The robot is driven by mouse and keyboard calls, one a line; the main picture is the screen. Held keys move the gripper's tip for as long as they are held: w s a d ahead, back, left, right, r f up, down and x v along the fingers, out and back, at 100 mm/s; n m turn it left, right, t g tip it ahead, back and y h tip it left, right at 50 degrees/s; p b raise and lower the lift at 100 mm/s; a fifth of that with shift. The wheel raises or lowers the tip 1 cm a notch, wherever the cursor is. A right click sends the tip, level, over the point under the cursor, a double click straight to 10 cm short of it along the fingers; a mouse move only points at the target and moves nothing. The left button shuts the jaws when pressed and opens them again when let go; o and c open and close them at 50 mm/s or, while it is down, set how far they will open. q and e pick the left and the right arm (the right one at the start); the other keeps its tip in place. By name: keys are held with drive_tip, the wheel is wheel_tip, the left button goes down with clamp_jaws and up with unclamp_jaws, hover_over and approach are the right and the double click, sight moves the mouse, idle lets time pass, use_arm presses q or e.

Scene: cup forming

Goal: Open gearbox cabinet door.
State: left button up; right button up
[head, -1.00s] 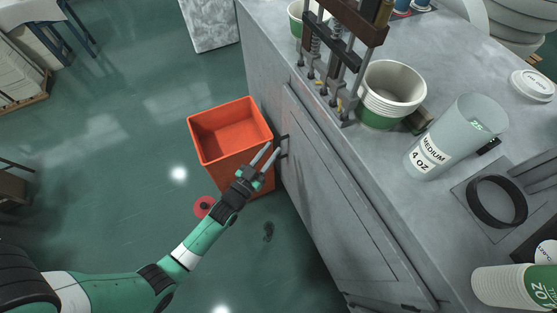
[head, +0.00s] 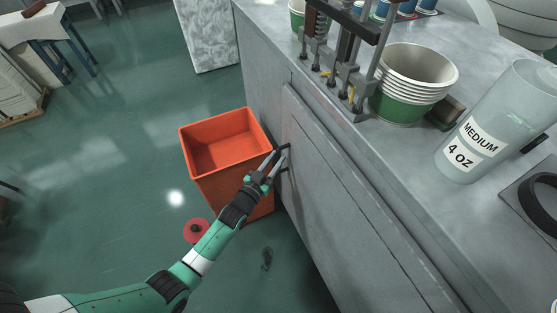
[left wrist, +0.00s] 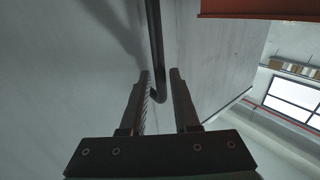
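The grey gearbox cabinet door (head: 335,205) is the front panel under the counter in the head view, and it looks closed. Its dark bar handle (head: 284,148) is at the door's far upper corner, partly hidden by my gripper. My left gripper (head: 278,156) is at the handle with its fingers apart. In the left wrist view the dark handle bar (left wrist: 154,40) runs down to between the two open fingertips (left wrist: 160,73), with a finger on each side. I cannot tell whether either finger touches it. My right gripper is not in view.
An orange bin (head: 224,148) stands on the floor close beside the cabinet, right by my left gripper. Green floor (head: 130,170) is free to the left.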

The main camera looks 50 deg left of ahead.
use_arm(q)
drive_tip(key=shift+x, duration=0.95)
clamp_jaws()
idle(0.7)
